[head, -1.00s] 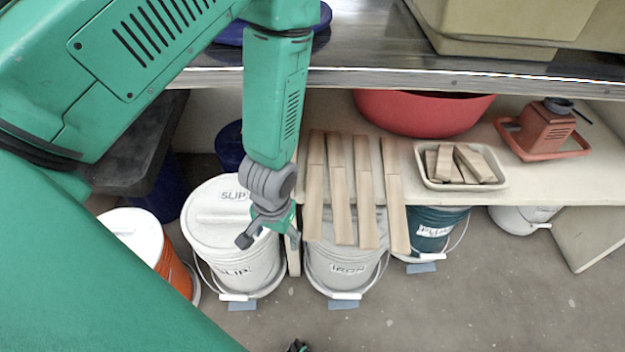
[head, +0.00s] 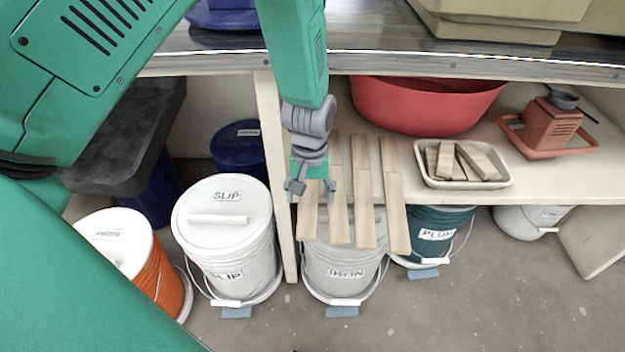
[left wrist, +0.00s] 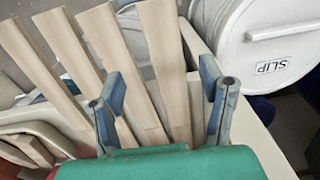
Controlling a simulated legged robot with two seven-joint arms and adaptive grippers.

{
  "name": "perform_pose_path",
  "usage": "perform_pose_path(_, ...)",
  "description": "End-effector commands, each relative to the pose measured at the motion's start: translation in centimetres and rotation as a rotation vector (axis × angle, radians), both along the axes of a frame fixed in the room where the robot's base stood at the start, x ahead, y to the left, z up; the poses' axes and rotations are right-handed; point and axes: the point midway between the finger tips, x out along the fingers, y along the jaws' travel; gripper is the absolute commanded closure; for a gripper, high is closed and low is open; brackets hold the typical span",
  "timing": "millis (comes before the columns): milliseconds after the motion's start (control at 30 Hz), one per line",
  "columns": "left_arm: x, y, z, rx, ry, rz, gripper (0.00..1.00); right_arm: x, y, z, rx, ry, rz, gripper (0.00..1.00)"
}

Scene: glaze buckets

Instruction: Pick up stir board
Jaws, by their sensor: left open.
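Several flat wooden stir boards lie side by side on the shelf, their near ends sticking out past its front edge. The leftmost stir board (head: 308,218) is partly hidden by my left gripper (head: 313,192). Other boards (head: 364,205) lie to its right. My left gripper is open and empty, pointing down over the leftmost board's middle. In the left wrist view, my open fingers (left wrist: 160,88) appear on either side of that board (left wrist: 168,65); the left finger overlaps the neighbouring board (left wrist: 112,45). I cannot tell the height gap. My right gripper is out of view.
A white SLIP bucket (head: 225,240) stands left of the shelf's upright panel (head: 272,150). The IRON bucket (head: 343,275) is below the boards. A tray of wooden blocks (head: 463,182) and a red bowl (head: 425,105) sit on the shelf.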

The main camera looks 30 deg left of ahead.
Motion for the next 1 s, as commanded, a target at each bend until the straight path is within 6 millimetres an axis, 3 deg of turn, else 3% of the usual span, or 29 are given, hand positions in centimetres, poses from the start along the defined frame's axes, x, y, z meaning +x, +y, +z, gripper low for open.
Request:
perform_pose_path(100, 0.0, 0.1, -1.5, -0.002, -0.001, 0.001, 0.36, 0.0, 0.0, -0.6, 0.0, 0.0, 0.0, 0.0)
perform_pose_path(333, -0.1, 0.1, -2.8, 0.0, -0.001, 0.0, 0.36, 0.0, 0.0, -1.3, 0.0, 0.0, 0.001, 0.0)
perform_pose_path(600, -0.2, 0.2, -6.8, 0.001, 0.001, 0.001, 0.36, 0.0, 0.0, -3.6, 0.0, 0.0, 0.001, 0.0)
perform_pose_path(867, -0.2, 0.2, -6.9, -0.001, -0.003, 0.001, 0.36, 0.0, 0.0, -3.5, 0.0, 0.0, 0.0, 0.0)
perform_pose_path(1000, -0.2, 0.2, -6.9, 0.0, -0.002, 0.0, 0.85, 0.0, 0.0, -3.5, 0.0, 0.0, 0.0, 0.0)
